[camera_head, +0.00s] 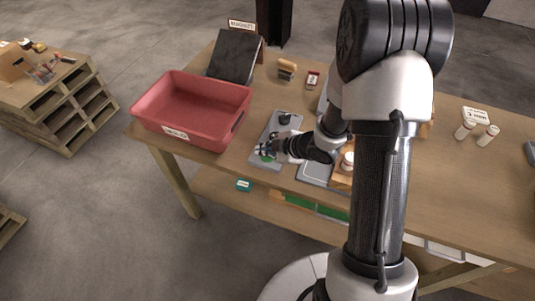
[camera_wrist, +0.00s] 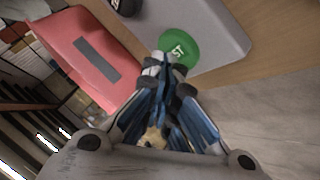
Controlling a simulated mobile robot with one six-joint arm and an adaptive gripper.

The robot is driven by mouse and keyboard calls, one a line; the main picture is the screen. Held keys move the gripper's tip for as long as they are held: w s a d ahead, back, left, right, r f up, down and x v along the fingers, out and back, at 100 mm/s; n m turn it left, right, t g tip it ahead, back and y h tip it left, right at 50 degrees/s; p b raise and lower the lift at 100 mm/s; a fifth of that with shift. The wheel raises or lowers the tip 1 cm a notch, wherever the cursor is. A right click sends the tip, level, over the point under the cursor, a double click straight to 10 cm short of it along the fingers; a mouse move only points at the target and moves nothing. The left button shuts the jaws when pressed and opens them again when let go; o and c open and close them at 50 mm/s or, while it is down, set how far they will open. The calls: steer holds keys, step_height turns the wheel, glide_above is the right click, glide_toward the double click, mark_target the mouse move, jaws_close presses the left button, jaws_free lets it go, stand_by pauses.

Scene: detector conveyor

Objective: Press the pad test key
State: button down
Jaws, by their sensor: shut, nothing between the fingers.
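The pad test key is a round green button (camera_wrist: 180,47) with white lettering ending in "ST", seen in the wrist view on a grey panel (camera_wrist: 215,28). In the head view the grey panel (camera_head: 262,136) lies on the table right of the red bin, with a dark knob (camera_head: 285,118) on its far part. My gripper (camera_wrist: 163,62) is shut and empty, its fingertips at the near edge of the green button and partly covering it. In the head view my gripper (camera_head: 266,150) hides most of the button. I cannot tell whether the fingertips touch it.
A red bin (camera_head: 190,106) stands left of the panel and also shows in the wrist view (camera_wrist: 75,40). A dark tilted board (camera_head: 234,56) is behind it. A small wooden stand with a white bottle (camera_head: 347,161) is right of my gripper. White bottles (camera_head: 487,136) stand farther right.

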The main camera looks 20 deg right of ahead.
mark_target(266, 157)
stand_by(0.4)
steer(key=shift+r+p, duration=0.8)
steer(key=shift+r, duration=0.05)
step_height(266, 157, up, 5)
steer(key=p, duration=0.4)
stand_by(0.6)
